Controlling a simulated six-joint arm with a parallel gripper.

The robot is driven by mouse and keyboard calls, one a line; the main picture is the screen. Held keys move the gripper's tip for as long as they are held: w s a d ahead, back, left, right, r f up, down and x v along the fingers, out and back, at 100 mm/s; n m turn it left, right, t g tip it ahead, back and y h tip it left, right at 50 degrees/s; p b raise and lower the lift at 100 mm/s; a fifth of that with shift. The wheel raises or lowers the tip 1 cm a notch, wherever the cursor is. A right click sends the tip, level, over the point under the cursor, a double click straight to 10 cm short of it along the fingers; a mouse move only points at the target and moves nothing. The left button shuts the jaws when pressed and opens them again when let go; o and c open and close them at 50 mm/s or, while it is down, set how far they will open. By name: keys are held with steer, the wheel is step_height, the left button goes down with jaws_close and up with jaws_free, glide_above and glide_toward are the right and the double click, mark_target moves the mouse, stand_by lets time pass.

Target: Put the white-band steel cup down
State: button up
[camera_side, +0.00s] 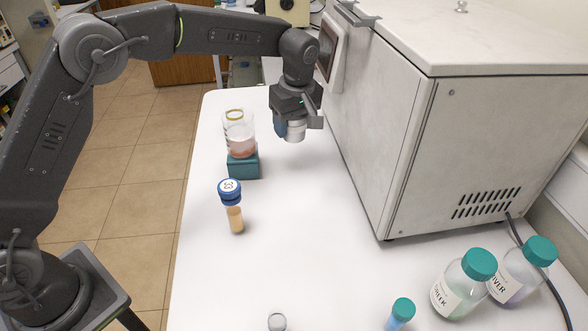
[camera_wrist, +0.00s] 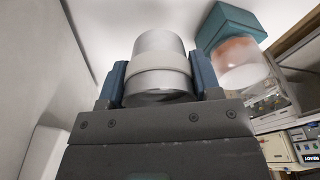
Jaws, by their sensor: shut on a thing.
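The steel cup with a white band (camera_wrist: 160,62) is held between the two blue fingers of my gripper (camera_wrist: 160,82) in the wrist view. In the side view, my gripper (camera_side: 290,122) points down over the far part of the white table, left of the large white machine. The cup (camera_side: 295,131) shows there below the gripper body, partly hidden by the fingers. I cannot tell from these views whether its base touches the table.
A teal block (camera_side: 244,165) with a glass of reddish liquid (camera_side: 240,138) stands left of the gripper. The large white machine (camera_side: 400,130) is close on the right. A blue-capped tube (camera_side: 233,205) and teal-capped bottles (camera_side: 463,285) are nearer. The table's middle (camera_side: 310,225) is clear.

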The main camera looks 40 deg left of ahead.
mark_target(293, 169)
step_height(293, 169, down, 10)
steer(key=shift+w+r, duration=0.1)
steer(key=shift+w, duration=0.05)
stand_by(0.3)
steer(key=o, duration=0.9)
steer(key=shift+f, duration=0.2)
steer(key=shift+o, duration=0.2)
